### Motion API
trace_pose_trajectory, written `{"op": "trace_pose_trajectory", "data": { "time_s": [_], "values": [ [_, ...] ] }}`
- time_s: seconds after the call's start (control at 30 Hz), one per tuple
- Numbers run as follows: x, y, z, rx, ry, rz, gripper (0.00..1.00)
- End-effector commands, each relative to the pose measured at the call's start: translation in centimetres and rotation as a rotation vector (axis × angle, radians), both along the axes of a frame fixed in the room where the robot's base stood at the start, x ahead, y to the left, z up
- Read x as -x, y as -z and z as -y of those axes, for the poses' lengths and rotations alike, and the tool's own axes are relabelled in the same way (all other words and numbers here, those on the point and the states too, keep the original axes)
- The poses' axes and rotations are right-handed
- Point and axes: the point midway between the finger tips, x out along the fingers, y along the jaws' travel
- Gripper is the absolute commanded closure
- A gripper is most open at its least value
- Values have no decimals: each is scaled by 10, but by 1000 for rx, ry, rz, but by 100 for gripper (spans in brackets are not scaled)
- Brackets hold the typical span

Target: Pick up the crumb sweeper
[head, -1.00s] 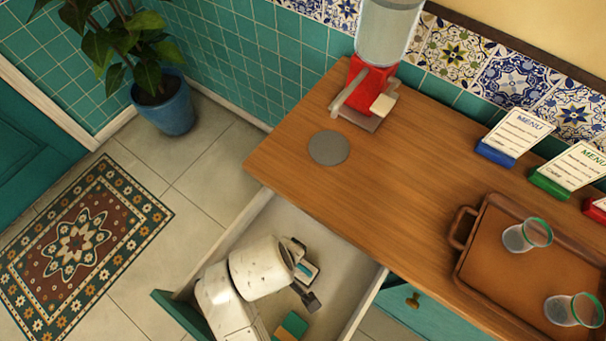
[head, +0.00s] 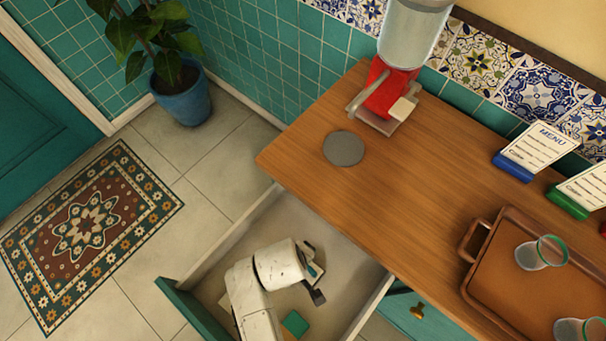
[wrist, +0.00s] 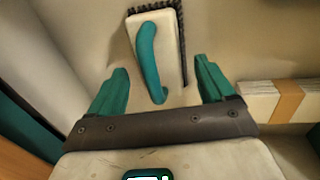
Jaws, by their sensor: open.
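The crumb sweeper (wrist: 171,70) lies in the open drawer. In the wrist view it has a cream body, a curved teal handle (wrist: 148,58) and dark bristles along its top and right edges. In the head view a small part of the sweeper (head: 317,268) shows, the rest hidden by my arm. My gripper (wrist: 160,82) is open and empty, its teal fingers apart on either side of the handle's lower end. My gripper (head: 314,273) is inside the drawer in the head view. I cannot tell whether the fingers touch the sweeper.
The drawer walls (head: 232,236) surround my gripper. A pale stack with an orange band (wrist: 275,101) lies to the right in the wrist view. A green item (head: 295,323) lies in the drawer. The wooden counter (head: 400,190) overhangs the drawer's back; a tray (head: 480,290) stands on it.

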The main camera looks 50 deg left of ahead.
Motion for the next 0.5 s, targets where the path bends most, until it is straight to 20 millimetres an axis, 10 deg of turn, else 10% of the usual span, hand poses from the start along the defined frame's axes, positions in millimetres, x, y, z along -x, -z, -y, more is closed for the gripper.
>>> {"op": "trace_pose_trajectory", "data": {
  "time_s": [0.5],
  "values": [
    [0,-1,0,0,1,0,59]
  ]
}}
